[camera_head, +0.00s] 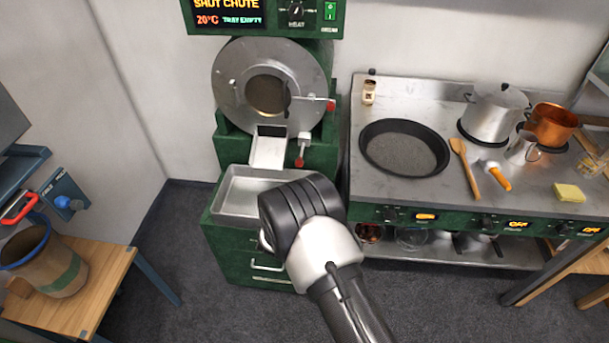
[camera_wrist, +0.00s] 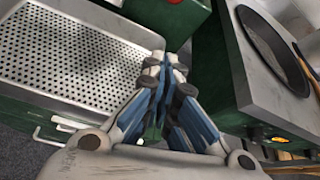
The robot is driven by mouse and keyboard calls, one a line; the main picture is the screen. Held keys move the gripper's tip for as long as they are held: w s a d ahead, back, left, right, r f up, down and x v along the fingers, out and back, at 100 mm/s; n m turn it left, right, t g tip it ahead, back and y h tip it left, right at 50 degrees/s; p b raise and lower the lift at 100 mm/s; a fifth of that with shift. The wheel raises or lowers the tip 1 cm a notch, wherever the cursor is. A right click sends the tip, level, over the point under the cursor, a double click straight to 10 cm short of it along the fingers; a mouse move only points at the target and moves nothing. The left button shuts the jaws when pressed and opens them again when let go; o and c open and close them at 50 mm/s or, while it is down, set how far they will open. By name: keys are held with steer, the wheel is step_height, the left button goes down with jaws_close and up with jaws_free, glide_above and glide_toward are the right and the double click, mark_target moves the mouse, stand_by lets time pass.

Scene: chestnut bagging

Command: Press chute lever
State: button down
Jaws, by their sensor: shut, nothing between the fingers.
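The green roaster has a round metal drum front (camera_head: 268,85) with a metal chute (camera_head: 268,150) sloping out below it. A lever with a red tip (camera_head: 300,162) hangs just right of the chute; another red knob (camera_head: 331,105) sits higher on the drum's right side. My gripper (camera_wrist: 163,68) is shut and empty, over the right side of the perforated tray (camera_wrist: 75,55). In the head view my wrist hides the fingers. The display (camera_head: 228,14) reads "SHUT CHUTE", "20°C" and "TRAY EMPTY".
The stove (camera_head: 440,185) stands close on the right, with a black pan (camera_head: 404,147), a steel pot (camera_head: 494,112), a copper pot (camera_head: 551,125) and a wooden spoon (camera_head: 465,168). Open floor lies between.

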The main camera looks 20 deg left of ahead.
steer(key=b+x, duration=0.3)
steer(key=x, duration=0.7)
steer(key=r, duration=0.2)
steer(key=a+r, duration=0.1)
steer(key=r, duration=0.1)
steer(key=shift+w, duration=0.15)
steer(key=shift+r, duration=0.1)
